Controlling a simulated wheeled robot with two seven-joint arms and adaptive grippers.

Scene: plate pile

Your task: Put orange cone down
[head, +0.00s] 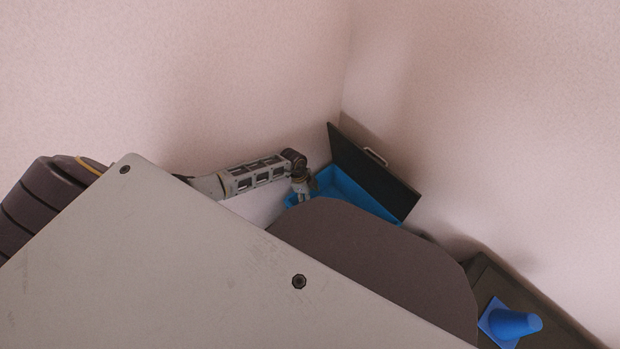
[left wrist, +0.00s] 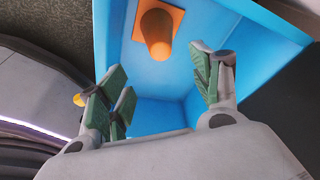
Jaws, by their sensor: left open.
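The orange cone (left wrist: 156,33) is inside the blue box (left wrist: 262,27) in the left wrist view. Its square base lies flat against a blue inner face, and its narrow end points towards the camera. My left gripper (left wrist: 162,72) is open, with its green-padded fingers spread and the cone beyond them, apart from both. In the head view my left gripper (head: 302,190) is at the left end of the blue box (head: 352,190). The orange cone is hidden in that view. My right gripper is not seen.
The box's dark lid (head: 372,172) with a handle stands raised beside the wall. A blue cone (head: 514,323) stands on a dark surface (head: 487,283) at the lower right. Pale walls meet close behind the box. My own body covers much of the head view.

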